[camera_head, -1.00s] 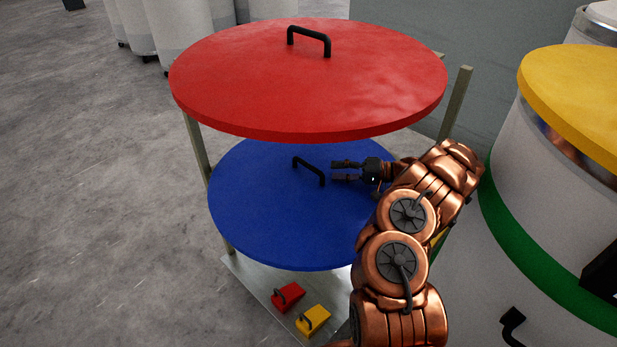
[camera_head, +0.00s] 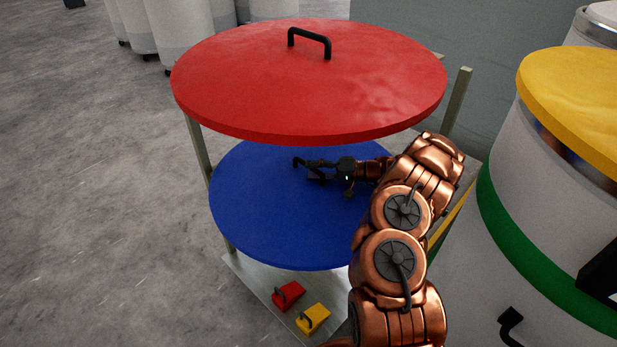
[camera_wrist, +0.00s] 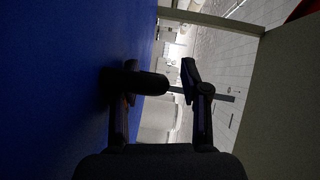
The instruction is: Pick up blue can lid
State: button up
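The blue can lid (camera_head: 270,220) lies flat on the lower shelf of a rack, under a red lid. Its black handle (camera_head: 299,162) stands up from its top and is partly covered by my gripper (camera_head: 318,171). In the wrist view the blue lid (camera_wrist: 60,90) fills the left side, and the dark handle (camera_wrist: 145,82) reaches out from it across the space at the fingertips. My gripper (camera_wrist: 155,85) is open there. A gap shows between the handle's end and the right finger. The left finger is partly hidden by the handle.
The red lid (camera_head: 300,85) with a black handle lies close above my gripper. A red block (camera_head: 288,295) and a yellow block (camera_head: 313,319) sit on the bottom shelf. A white can with a yellow lid (camera_head: 575,100) stands at right.

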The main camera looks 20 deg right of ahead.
grip_shut()
dwell(0.8)
